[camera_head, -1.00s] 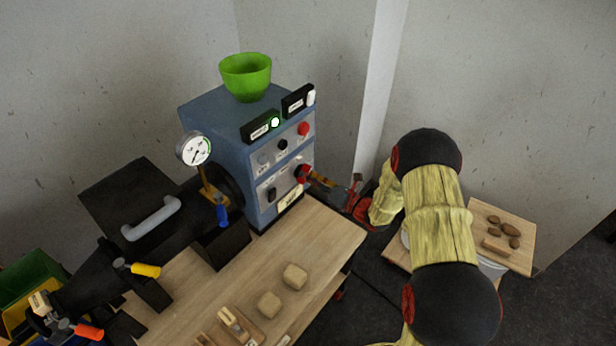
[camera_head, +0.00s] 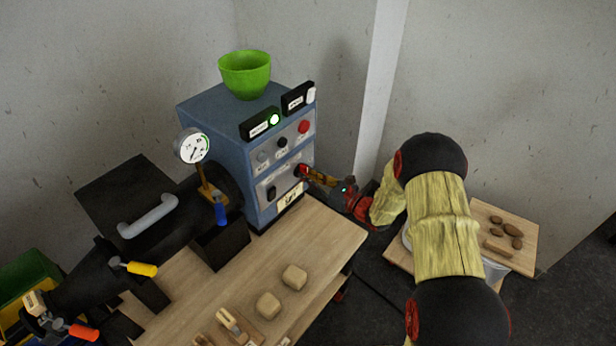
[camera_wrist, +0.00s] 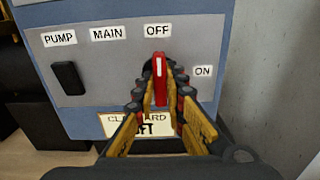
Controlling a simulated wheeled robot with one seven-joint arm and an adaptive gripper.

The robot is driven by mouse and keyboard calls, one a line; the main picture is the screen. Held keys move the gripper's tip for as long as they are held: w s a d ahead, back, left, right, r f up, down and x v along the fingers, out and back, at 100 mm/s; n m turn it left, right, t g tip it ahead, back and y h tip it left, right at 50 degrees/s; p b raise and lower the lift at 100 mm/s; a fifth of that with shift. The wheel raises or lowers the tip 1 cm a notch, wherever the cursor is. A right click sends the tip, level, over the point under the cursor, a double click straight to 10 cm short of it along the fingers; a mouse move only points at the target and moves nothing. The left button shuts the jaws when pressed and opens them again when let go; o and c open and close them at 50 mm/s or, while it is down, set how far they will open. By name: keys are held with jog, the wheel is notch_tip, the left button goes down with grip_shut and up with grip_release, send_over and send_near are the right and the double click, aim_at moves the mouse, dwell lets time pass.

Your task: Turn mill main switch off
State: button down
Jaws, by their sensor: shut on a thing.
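The mill main switch is a red rotary handle (camera_wrist: 159,72) with a white line, on the grey panel of the blue mill cabinet (camera_head: 215,120). In the wrist view its white line points up at the OFF label (camera_wrist: 157,30); the ON label (camera_wrist: 203,71) is to its right and the MAIN label (camera_wrist: 108,33) to its left. My gripper (camera_wrist: 160,98) is shut on the handle, one finger on each side. In the head view my gripper (camera_head: 312,174) reaches the panel from the right; its fingers hide much of the switch.
A black pump rocker (camera_wrist: 68,78) sits left of the switch. Above are a red button (camera_head: 303,126) and a lit green lamp (camera_head: 274,119). A green bowl (camera_head: 245,75) stands on the cabinet. A wooden bench (camera_head: 325,240) with blocks lies below.

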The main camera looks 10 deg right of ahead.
jog(key=shift+s+f, duration=0.1)
jog(key=shift+f, duration=0.1)
dwell(0.3)
jog(key=c, duration=1.8)
grip_release()
jog(key=shift+r, duration=0.15)
jog(key=shift+c, duration=0.2)
jog(key=v, duration=1.2)
